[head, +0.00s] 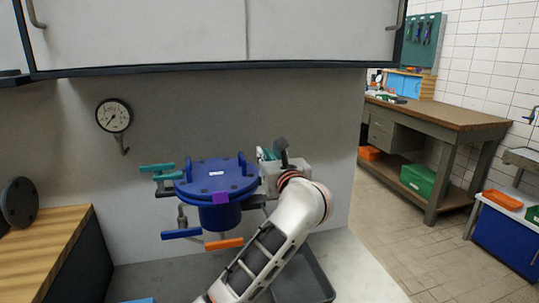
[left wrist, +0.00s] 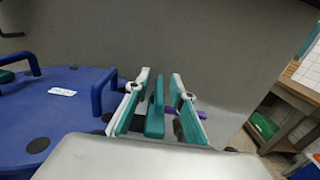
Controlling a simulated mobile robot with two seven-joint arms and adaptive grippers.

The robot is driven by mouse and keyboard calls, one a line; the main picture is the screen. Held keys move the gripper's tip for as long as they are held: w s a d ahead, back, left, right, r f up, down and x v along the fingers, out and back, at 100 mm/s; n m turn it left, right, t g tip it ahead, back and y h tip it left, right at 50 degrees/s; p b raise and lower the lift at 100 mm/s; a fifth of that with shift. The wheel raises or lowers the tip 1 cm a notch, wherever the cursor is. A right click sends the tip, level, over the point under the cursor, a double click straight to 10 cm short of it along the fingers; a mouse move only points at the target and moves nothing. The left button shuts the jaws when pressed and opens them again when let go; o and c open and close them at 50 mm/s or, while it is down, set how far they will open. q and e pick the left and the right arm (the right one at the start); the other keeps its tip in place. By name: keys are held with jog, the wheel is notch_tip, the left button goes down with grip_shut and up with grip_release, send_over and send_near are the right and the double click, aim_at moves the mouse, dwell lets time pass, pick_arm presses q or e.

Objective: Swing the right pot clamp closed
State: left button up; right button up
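The blue pot (head: 218,180) with its flat round lid and arched handles stands before the grey wall; the lid also fills the left of the left wrist view (left wrist: 60,112). The right pot clamp's teal handle (left wrist: 155,112) stands at the lid's right edge. My left gripper (left wrist: 161,105) is open, with one teal-padded finger on each side of this handle and small gaps showing. In the head view my left gripper (head: 268,154) is at the pot's right side and hides most of that clamp. The left clamp's teal handle (head: 157,168) sticks out left. My right gripper is not in view.
A blue lever (head: 181,233) and an orange lever (head: 224,243) sit below the pot. A pressure gauge (head: 114,115) is on the wall. A grey tray (head: 305,280) lies at the front right. A wall cabinet (head: 200,35) hangs above. A workbench (head: 440,115) stands far right.

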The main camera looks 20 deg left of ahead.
pick_arm(q)
grip_shut()
jog(key=shift+f, duration=0.1)
jog(key=m+t+h, duration=0.2)
jog(key=m+h, duration=0.1)
jog(key=h, duration=0.1)
jog(key=shift+a, duration=0.1)
jog(key=shift+m+t+h+p, duration=0.35)
jog(key=shift+m+h, duration=0.35)
jog(key=shift+h, duration=0.4)
jog(key=shift+o, duration=1.1)
grip_release()
